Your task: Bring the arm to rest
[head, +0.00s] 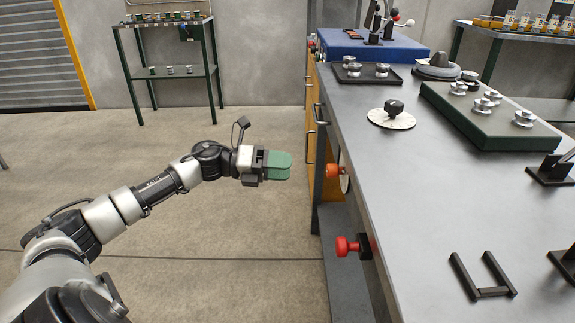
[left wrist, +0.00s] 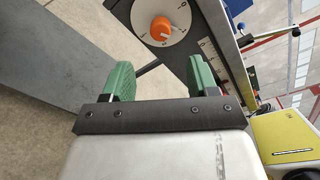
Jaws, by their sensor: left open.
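My left arm reaches in from the left in the head view. Its gripper (head: 278,165) has green fingers and hangs over open floor, left of the workbench (head: 400,180) and apart from it. In the left wrist view the two green fingers (left wrist: 158,82) stand apart with nothing between them. An orange knob (head: 335,171) sits on the bench's front side; in the left wrist view it shows on a white marked dial (left wrist: 180,18) beyond the fingers. My right gripper is not in view.
A red knob (head: 347,246) also sticks out of the bench front. On the bench are a black U-shaped bracket (head: 490,292), a round white plate (head: 378,120) with a black knob, and a green block (head: 480,135) with metal pieces. A shelf (head: 170,75) stands behind. The floor left of the bench is clear.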

